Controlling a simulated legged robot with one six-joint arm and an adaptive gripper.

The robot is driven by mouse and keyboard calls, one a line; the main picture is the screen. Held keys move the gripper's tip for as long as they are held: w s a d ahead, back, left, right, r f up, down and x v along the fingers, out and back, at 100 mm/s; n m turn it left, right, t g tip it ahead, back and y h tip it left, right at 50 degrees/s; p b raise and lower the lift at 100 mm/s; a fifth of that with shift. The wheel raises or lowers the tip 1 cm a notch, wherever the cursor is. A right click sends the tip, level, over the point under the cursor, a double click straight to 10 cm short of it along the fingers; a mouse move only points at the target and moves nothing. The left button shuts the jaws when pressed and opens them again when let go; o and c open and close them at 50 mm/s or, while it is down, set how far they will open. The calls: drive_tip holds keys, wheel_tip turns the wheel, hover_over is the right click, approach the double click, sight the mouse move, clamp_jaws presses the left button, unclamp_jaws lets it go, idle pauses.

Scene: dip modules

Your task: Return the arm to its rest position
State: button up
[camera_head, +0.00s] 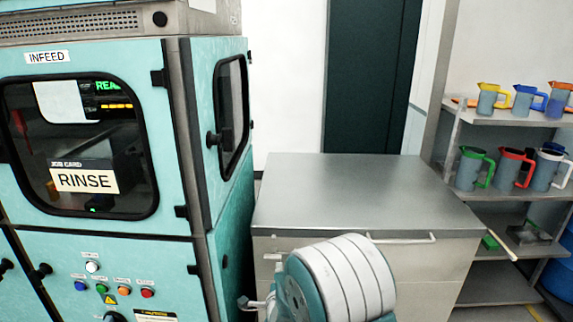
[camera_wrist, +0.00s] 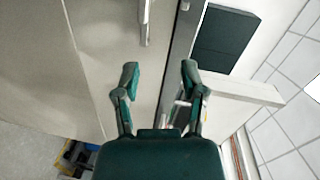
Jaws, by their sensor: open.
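My gripper (camera_wrist: 160,74) shows in the wrist view with its two dark green fingers apart and nothing between them. Beyond the fingers is a pale, flat panel (camera_wrist: 95,45) with a bar handle (camera_wrist: 146,22); the fingers do not visibly hold it. In the head view a white and teal part of my arm stands low in the centre, in front of the metal cabinet (camera_head: 365,195). My gripper itself cannot be made out in the head view.
A teal machine (camera_head: 120,250) with an INFEED label and a RINSE card fills the left. The cabinet's top is bare. Shelves (camera_head: 500,195) with several coloured-handled jugs stand at the right. A dark door (camera_head: 370,75) is at the back.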

drive_tip(key=s+d+r+n+g+y, duration=0.1)
drive_tip(key=s+d+r+n+g, duration=0.3)
drive_tip(key=r, duration=0.3)
drive_tip(key=s+d+r+n+g+y, duration=0.1)
drive_tip(key=s+d+r+n, duration=0.35)
drive_tip(key=s+r, duration=0.3)
drive_tip(key=s+d+r+n+g+h, duration=0.1)
drive_tip(key=s+d+n+g, duration=0.2)
drive_tip(key=s, duration=0.8)
drive_tip(key=s+d+r+n+g+h, duration=0.1)
drive_tip(key=s+d+n, duration=0.3)
drive_tip(key=s, duration=0.7)
drive_tip(key=shift+s+d+r+g, duration=0.25)
drive_tip(key=shift+d+r+g, duration=0.15)
drive_tip(key=shift+d+g, duration=0.55)
drive_tip(key=shift+w, duration=0.1)
